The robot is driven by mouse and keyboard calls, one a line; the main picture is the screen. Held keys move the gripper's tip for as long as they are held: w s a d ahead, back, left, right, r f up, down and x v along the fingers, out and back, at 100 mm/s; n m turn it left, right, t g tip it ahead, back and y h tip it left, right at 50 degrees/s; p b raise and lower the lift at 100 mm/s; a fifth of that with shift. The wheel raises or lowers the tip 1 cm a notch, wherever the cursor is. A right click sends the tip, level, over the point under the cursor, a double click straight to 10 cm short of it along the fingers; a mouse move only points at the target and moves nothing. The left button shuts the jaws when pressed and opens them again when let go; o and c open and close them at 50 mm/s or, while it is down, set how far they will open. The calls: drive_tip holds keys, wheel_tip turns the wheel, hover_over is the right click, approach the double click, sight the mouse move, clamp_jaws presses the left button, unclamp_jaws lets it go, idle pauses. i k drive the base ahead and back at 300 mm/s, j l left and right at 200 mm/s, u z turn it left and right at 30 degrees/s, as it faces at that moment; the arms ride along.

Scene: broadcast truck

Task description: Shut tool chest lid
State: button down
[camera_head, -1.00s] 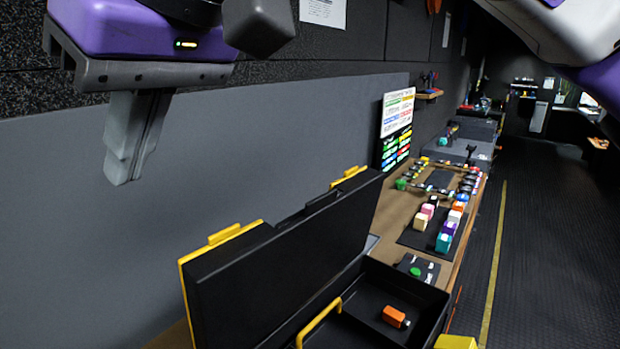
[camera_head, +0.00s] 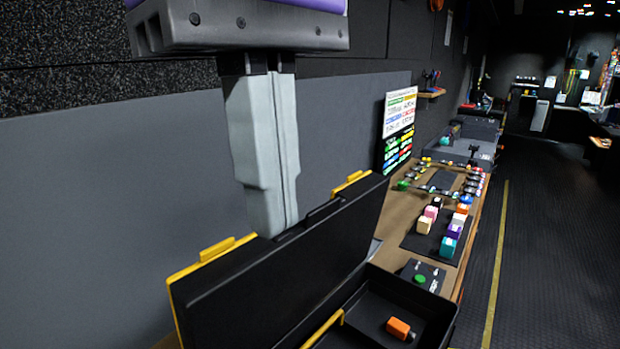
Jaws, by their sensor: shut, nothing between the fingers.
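The tool chest (camera_head: 430,318) is black and sits at the bottom of the view. Its lid (camera_head: 290,278) stands raised, near upright, with yellow latches along the top edge. An orange block (camera_head: 399,328) lies inside the chest, and a yellow handle (camera_head: 324,330) shows in front of the lid. My gripper (camera_head: 275,228) points down with its fingers shut and empty. The fingertips are at the lid's top edge, on its wall side, between the two latches. The lid's edge appears to hide the very tips; I cannot tell if they touch it.
Beyond the chest, the wooden bench (camera_head: 400,228) holds a dark mat with several coloured blocks (camera_head: 450,225) and a box with a green button (camera_head: 422,277). A grey wall panel (camera_head: 110,215) runs along the left. The floor at right (camera_head: 560,240) is clear.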

sight(249, 296)
drive_tip(key=i, duration=0.85)
